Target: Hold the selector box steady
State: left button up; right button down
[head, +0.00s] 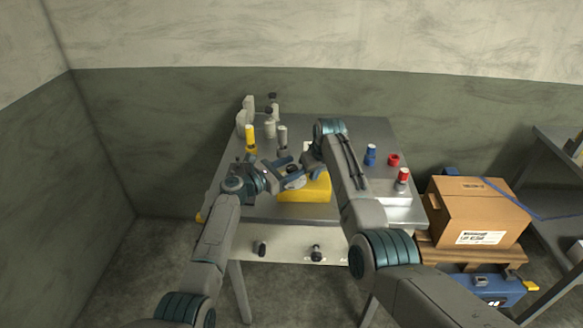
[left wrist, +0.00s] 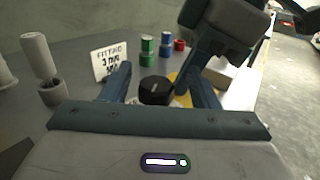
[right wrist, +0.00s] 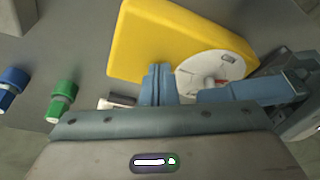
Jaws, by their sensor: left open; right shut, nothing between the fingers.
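The selector box is a yellow box (head: 316,190) on the metal table, partly hidden by my arms in the head view. The right wrist view shows its yellow body (right wrist: 165,40) and a pale round dial (right wrist: 212,72) with a red mark. In the left wrist view a black knob (left wrist: 156,90) shows between the fingers of my left gripper (left wrist: 160,88), with a bit of yellow behind. The left gripper is open at the box's left side; I cannot tell whether it touches.
Blue (head: 370,154) and red (head: 393,160) fittings stand at right. A small sign (left wrist: 110,62) stands near the box. A cardboard box (head: 478,208) is right of the table. My grippers are close together.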

pick_arm(q)
jog(key=c, duration=1)
jog(key=shift+o, duration=0.2)
jog(key=shift+d, duration=0.1)
jog(key=shift+f+t, duration=0.1)
jog(key=shift+t, duration=0.2)
jog(key=shift+s+d+n+t+y, duration=0.1)
jog(key=shift+n+t+y, duration=0.8)
jog(key=shift+n+y, duration=0.15)
jog(key=shift+n+t+y, duration=1.7)
jog(key=shift+n+y, duration=0.35)
jog(key=shift+y, duration=0.7)
